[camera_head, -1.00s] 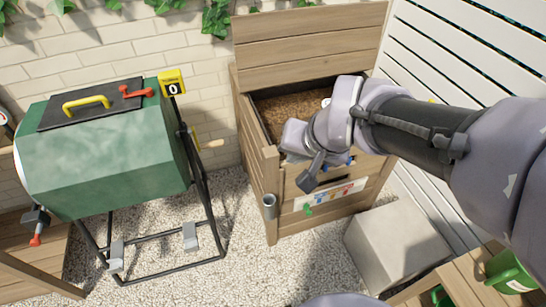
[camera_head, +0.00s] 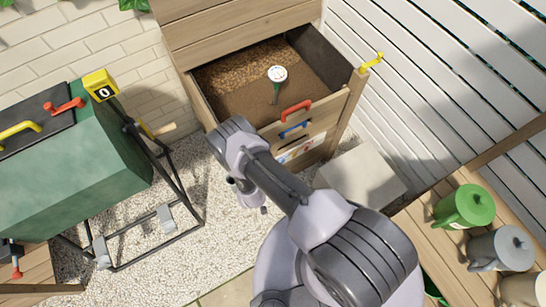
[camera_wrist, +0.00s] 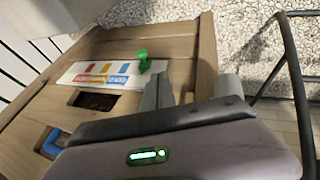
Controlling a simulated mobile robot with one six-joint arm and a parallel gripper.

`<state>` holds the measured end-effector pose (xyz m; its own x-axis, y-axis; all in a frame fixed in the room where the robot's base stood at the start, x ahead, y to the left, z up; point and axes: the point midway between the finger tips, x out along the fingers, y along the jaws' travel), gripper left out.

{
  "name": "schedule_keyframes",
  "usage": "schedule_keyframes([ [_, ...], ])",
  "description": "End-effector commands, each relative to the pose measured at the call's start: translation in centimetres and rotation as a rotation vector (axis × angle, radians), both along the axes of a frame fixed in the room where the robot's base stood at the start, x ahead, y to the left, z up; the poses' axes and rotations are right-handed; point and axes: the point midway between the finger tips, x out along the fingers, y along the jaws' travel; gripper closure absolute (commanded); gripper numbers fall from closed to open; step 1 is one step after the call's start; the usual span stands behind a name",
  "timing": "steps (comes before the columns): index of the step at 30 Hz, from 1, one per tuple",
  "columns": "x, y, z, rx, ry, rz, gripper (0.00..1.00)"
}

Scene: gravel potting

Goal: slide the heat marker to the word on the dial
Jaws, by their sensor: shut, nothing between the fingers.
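The heat marker, a small green knob (camera_wrist: 143,60), stands at the right end of a white strip dial (camera_wrist: 72,76) in the wrist view. The strip is on the wooden bin's front and carries red, yellow and blue patches with words too small to read. In the head view part of the strip (camera_head: 289,157) shows, and my arm hides the marker.
The wooden compost bin (camera_head: 335,108) has its lid up, with a thermometer (camera_head: 278,73) in the compost and red (camera_head: 297,110) and blue (camera_head: 293,131) handles. A green tumbler (camera_head: 75,170) on a black frame stands left. A pale block (camera_head: 362,180) stands right of the bin; gravel lies between.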

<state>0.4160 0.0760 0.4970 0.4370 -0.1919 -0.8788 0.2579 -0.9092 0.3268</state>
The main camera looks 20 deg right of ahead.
Motion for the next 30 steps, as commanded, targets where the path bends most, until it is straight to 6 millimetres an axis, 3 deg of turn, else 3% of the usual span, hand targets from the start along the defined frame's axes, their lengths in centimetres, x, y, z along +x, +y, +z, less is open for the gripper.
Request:
schedule_keyframes([
  [5, 0.0, -0.6, -2.2, -0.009, 0.002, 0.006, 1.00],
  [17, 3.8, -2.3, -10.0, -0.008, 0.003, 0.005, 1.00],
  [22, 4.8, -4.5, -10.7, -0.007, 0.003, 0.003, 1.00],
  [30, 5.2, -5.5, -11.0, -0.006, 0.004, 0.006, 1.00],
])
